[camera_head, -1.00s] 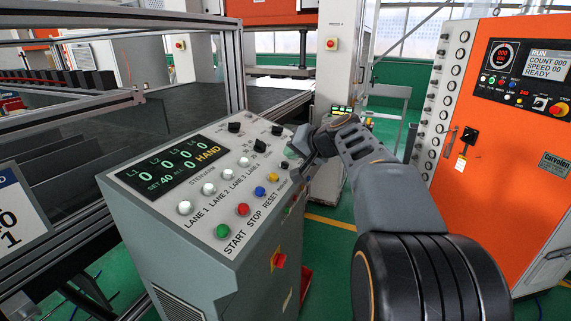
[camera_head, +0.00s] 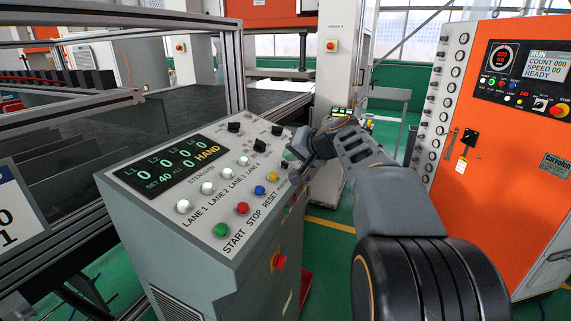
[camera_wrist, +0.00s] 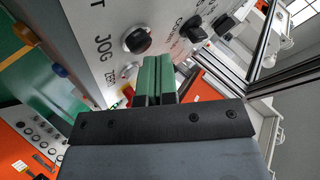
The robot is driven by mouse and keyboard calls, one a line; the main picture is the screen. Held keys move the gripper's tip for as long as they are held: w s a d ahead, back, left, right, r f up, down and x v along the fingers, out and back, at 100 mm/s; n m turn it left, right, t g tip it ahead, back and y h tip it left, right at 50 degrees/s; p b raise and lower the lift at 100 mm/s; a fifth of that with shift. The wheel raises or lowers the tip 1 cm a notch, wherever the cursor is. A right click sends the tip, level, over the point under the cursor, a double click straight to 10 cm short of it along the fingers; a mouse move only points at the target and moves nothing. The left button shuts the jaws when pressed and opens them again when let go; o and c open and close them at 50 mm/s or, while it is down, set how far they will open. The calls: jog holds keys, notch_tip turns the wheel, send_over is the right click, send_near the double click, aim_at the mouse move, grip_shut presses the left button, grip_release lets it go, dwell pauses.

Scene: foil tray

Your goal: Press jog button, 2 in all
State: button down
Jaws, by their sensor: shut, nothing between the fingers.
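The sloped control panel (camera_head: 150,205) of the grey console carries a row of coloured buttons: green, red, blue and a yellow button (camera_head: 272,177). In the wrist view the JOG label (camera_wrist: 103,48) shows on the light panel face, with a dark round control (camera_wrist: 137,39) in a pale ring beside it. I cannot tell for sure which button the label belongs to. My gripper (camera_head: 291,156) is over the panel's right end. Its green fingers (camera_wrist: 157,65) are together and empty, close to the panel beside this control; contact cannot be told.
The panel display (camera_head: 170,168) reads HAND with zero counts. Black knobs (camera_head: 260,145) and white lane buttons (camera_head: 183,206) crowd the panel. A red emergency button (camera_head: 279,262) is on the console's side. An orange cabinet (camera_head: 490,160) stands at the right.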

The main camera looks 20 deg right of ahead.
jog(key=shift+f+b, duration=0.45)
jog(key=shift+b, duration=0.05)
dwell(0.3)
jog(key=shift+r, duration=0.15)
jog(key=shift+s+d+r+p, duration=0.1)
jog(key=shift+r+p, duration=0.35)
jog(key=shift+r, duration=0.3)
dwell(0.3)
jog(key=r+p, duration=0.2)
jog(key=r, duration=0.1)
jog(key=s+d+r+p, duration=0.1)
jog(key=shift+r, duration=0.4)
dwell(0.7)
